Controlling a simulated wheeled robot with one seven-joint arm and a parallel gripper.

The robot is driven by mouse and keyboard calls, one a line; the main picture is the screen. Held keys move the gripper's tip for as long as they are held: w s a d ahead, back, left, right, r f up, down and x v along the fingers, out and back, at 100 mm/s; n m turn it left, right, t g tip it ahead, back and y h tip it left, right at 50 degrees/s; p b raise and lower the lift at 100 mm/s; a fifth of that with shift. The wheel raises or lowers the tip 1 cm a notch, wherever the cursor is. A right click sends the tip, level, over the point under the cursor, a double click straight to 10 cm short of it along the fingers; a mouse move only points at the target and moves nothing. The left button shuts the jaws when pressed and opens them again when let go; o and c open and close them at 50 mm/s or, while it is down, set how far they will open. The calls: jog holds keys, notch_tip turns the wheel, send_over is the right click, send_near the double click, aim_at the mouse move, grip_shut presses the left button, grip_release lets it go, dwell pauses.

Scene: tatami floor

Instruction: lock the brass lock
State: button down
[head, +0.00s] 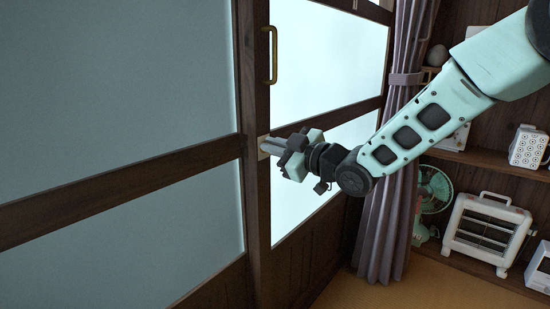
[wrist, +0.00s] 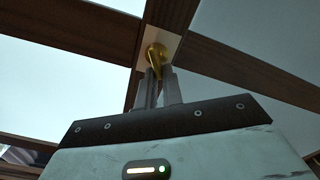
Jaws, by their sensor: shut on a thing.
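The brass lock (wrist: 155,55) sits on a pale plate on the dark wooden stile of the sliding door. The wrist view shows its rounded brass knob and a tapering part between my fingers. My gripper (wrist: 158,85) is shut on the lock, with a finger on either side of it. In the head view my gripper (head: 270,146) reaches the door stile from the right, and its fingers hide most of the lock. Only an edge of the pale lock plate (head: 262,148) shows there. I cannot tell which way the lock is turned.
A brass door handle (head: 270,55) is above the lock on the same stile. Frosted glass panels (head: 120,90) fill the doors. A purple curtain (head: 390,210) hangs behind my arm. A fan (head: 432,200) and a white heater (head: 487,230) stand at the right.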

jog(key=n+b, duration=0.2)
jog(key=f+n+b, duration=0.1)
jog(key=n+b, duration=0.1)
jog(key=b, duration=0.1)
jog(key=n+b, duration=0.2)
jog(key=shift+s+a+f+n, duration=0.2)
jog(key=shift+s+a+n, duration=0.05)
jog(key=shift+s+n, duration=0.05)
jog(key=n+b, duration=0.4)
jog(key=b, duration=0.1)
jog(key=shift+f, duration=0.2)
jog(key=shift+n+b, duration=0.5)
jog(key=c, duration=1.5)
grip_release()
jog(key=shift+r, duration=0.1)
jog(key=shift+c, duration=0.2)
jog(key=shift+s, duration=0.1)
